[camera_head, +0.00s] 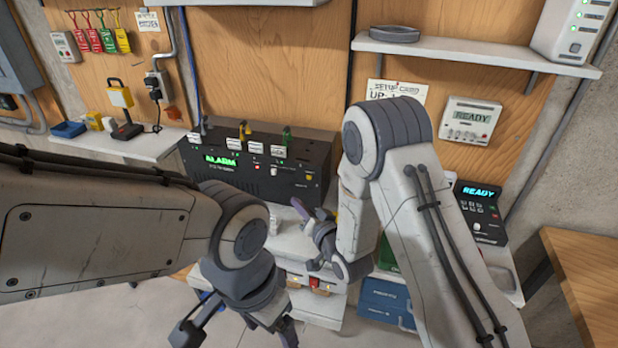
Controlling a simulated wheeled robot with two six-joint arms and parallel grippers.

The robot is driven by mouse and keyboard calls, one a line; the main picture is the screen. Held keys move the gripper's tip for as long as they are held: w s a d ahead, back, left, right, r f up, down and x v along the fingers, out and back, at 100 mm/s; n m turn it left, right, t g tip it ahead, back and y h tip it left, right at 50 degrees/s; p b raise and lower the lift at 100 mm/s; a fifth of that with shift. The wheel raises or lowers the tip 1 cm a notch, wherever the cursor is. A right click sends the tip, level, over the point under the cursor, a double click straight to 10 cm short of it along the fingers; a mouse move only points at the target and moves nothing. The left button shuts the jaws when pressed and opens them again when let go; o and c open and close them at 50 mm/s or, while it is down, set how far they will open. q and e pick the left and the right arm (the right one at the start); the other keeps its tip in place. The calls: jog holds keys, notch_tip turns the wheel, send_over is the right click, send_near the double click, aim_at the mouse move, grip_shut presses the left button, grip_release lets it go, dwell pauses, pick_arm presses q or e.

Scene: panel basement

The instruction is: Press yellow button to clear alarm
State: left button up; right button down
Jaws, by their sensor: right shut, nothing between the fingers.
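The black alarm panel (260,185) stands on the white bench against the wood wall, its display showing green "ALARM". A small yellow button (309,176) shows at the right of its face. My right gripper (302,210) is shut and empty, in front of and below the panel's right part. In the picture its tip is a little below the yellow button and appears apart from it. My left gripper (238,330) hangs low in front of the bench with its fingers apart, empty. Parts of my arms hide some of the bench.
A black "READY" device (482,212) sits at the right end of the bench, partly behind my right arm. A blue case (385,300) is below. A wooden table (590,275) stands at right. A shelf (470,52) is above.

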aim_at(309, 177)
jog(key=shift+w+d, duration=0.4)
jog(key=shift+w, duration=0.85)
jog(key=shift+w+d, duration=0.45)
jog(key=shift+w, duration=0.85)
jog(key=shift+w+d, duration=0.4)
jog(key=shift+w, duration=0.85)
jog(key=shift+w, duration=0.1)
jog(key=shift+w+d+b, duration=0.1)
jog(key=shift+w+b, duration=0.2)
jog(key=shift+w+d, duration=0.1)
jog(key=shift+w, duration=0.25)
jog(key=shift+s, duration=0.15)
jog(key=shift+s+a+b, duration=0.25)
jog(key=shift+s+b, duration=0.1)
jog(key=shift+s, duration=0.25)
